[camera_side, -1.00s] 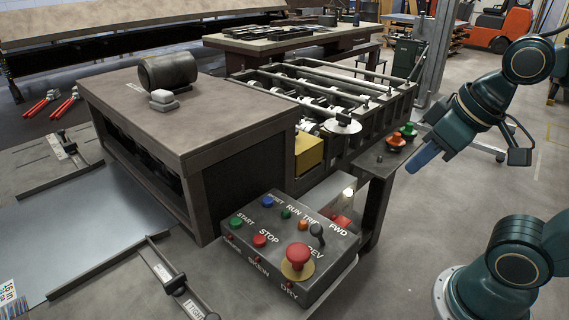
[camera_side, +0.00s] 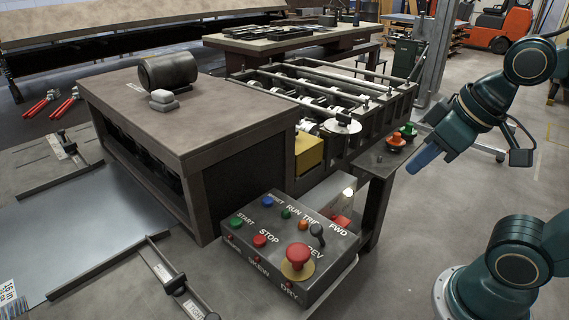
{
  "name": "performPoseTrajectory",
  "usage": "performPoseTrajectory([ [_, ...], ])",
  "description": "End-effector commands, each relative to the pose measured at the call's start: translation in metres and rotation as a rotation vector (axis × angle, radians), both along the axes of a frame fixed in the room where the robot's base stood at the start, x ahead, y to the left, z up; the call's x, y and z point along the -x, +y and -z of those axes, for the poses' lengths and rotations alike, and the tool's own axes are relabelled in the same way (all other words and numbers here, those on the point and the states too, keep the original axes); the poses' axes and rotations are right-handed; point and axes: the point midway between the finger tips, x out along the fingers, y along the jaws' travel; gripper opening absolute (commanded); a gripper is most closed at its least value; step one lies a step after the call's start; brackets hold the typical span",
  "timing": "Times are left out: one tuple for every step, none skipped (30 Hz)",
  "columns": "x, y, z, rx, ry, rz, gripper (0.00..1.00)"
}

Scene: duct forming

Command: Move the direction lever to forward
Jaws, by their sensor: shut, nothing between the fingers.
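The direction lever (camera_side: 318,232) is a short dark lever with a rounded knob on the right side of the grey control box (camera_side: 325,268). It stands between the FWD label above it and the partly covered REV label below it. I cannot tell for sure which position it is set to. My gripper (camera_side: 417,164) has blue fingertips, shut and empty. It hangs in the air to the upper right of the box, well apart from the lever, pointing down and left.
A red mushroom button (camera_side: 298,256) on a yellow base sits just below the lever. Small coloured buttons fill the rest of the panel. A small side table (camera_side: 372,160) with orange and green knobs stands near my gripper. The forming machine (camera_side: 190,120) stands behind the box.

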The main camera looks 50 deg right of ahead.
Motion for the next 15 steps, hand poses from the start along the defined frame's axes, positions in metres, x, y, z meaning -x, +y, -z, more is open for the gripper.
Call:
performPoseTrajectory([
  [-0.002, 0.002, -0.001, 0.004, 0.007, -0.018, 0.00],
  [-0.004, 0.003, -0.001, 0.008, 0.011, -0.032, 0.00],
  [-0.006, 0.005, -0.002, 0.013, 0.017, -0.053, 0.00],
  [-0.008, 0.007, -0.002, 0.018, 0.023, -0.071, 0.00],
  [-0.010, 0.009, -0.003, 0.023, 0.028, -0.091, 0.00],
  [-0.014, 0.012, -0.004, 0.031, 0.036, -0.121, 0.00],
  [-0.016, 0.014, -0.004, 0.037, 0.044, -0.144, 0.00],
  [-0.019, 0.017, -0.005, 0.043, 0.050, -0.171, 0.00],
  [-0.023, 0.021, -0.006, 0.052, 0.060, -0.207, 0.00],
  [-0.026, 0.024, -0.006, 0.059, 0.068, -0.236, 0.00],
  [-0.029, 0.027, -0.007, 0.066, 0.075, -0.266, 0.00],
  [-0.034, 0.032, -0.007, 0.076, 0.085, -0.307, 0.00],
  [-0.037, 0.036, -0.008, 0.084, 0.092, -0.340, 0.00],
  [-0.040, 0.040, -0.008, 0.091, 0.100, -0.371, 0.00],
  [-0.044, 0.045, -0.008, 0.101, 0.109, -0.413, 0.00],
])
